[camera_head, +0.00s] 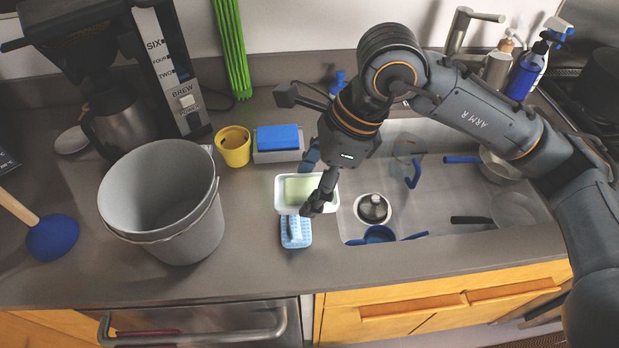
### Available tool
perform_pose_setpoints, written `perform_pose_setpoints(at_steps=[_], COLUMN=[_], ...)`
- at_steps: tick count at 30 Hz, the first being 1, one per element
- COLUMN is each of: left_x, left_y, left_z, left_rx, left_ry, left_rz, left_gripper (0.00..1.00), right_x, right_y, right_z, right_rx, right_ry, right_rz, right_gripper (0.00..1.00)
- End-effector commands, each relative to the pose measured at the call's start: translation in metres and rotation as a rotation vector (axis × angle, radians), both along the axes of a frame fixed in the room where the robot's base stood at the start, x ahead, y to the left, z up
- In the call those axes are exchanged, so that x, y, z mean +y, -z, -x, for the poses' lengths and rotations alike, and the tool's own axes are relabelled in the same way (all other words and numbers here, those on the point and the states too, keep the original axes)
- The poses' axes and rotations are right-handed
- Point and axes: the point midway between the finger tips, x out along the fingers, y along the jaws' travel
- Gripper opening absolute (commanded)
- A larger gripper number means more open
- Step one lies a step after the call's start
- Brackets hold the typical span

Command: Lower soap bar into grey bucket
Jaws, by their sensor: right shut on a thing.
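The soap bar (297,189) is pale green and sits in a white dish (308,209) on the counter, left of the sink. My right gripper (318,190) reaches down from above and is shut on the soap bar at its right end; the fingers hide part of the bar and dish. I cannot tell whether the bar is lifted off the dish. The grey bucket (200,243) stands upright on the counter to the left, open at the top, its visible inside empty. My left gripper is not in view.
A yellow cup (234,148) and a blue sponge on a grey holder (277,155) stand between bucket and dish, farther back. A light blue brush (296,232) lies in front of the dish. The coffee maker (165,75) is behind the bucket. The sink (450,200) holds several dishes.

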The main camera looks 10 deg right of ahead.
Motion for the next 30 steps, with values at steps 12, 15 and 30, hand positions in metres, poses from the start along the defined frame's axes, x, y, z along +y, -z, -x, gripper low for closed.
perform_pose_setpoints(at_steps=[12,15,30], left_x=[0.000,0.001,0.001], left_y=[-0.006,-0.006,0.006], left_z=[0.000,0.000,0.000], left_rx=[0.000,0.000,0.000], left_ry=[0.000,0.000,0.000], left_rz=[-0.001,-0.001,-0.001], left_gripper=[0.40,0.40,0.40], right_x=[0.063,0.080,0.174], right_y=[-0.050,-0.061,-0.083], right_z=[-0.008,-0.010,-0.023], right_rx=[-0.003,-0.002,-0.001], right_ry=[-0.005,-0.003,-0.003], right_rz=[-0.002,-0.001,0.001], right_gripper=[0.29,0.29,0.29])
